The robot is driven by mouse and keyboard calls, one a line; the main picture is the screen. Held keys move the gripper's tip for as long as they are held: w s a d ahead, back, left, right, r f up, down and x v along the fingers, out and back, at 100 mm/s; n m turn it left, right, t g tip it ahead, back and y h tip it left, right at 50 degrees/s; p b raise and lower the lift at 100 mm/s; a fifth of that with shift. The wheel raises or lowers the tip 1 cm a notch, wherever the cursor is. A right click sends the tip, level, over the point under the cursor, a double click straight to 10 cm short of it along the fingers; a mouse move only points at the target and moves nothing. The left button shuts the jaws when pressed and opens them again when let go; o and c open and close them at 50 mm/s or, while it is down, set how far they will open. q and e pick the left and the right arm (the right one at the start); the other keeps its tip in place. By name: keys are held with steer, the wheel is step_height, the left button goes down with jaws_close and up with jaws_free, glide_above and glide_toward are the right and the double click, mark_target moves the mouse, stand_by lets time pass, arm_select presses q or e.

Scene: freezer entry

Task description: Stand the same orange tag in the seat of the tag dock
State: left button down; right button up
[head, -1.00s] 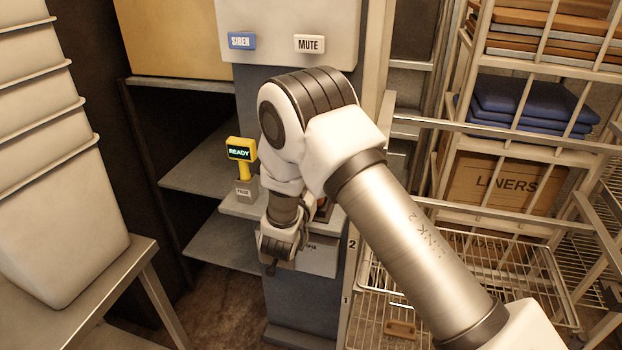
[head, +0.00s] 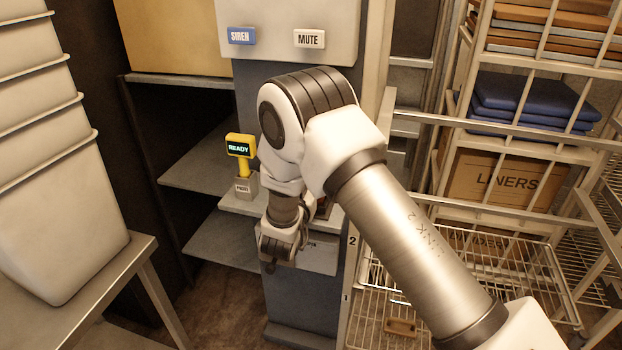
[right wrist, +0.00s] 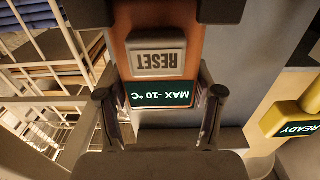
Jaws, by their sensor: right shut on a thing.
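The orange tag (right wrist: 160,22) fills the upper middle of the right wrist view, with a grey RESET button and a dark display reading MAX -10 °C, both upside down there. My right gripper (right wrist: 161,98) is shut on it, one finger at each side. In the head view, a small brown-orange patch (head: 322,208) shows beside my right wrist; my arm hides most of that area and the fingers. Dark pieces (right wrist: 221,11) flank the tag's far end in the wrist view; I cannot tell whether they are the dock or whether the tag touches its seat. My left gripper is not in view.
A yellow READY handset (head: 240,150) stands in a grey holder (head: 245,184) left of my right wrist. The grey column carries SIREN (head: 241,36) and MUTE (head: 309,39) buttons above. A wire rack (head: 470,265) stands close on the right; stacked bins (head: 60,200) are on the left.

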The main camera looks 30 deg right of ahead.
steer(key=shift+f, duration=0.3)
steer(key=o, duration=1.1)
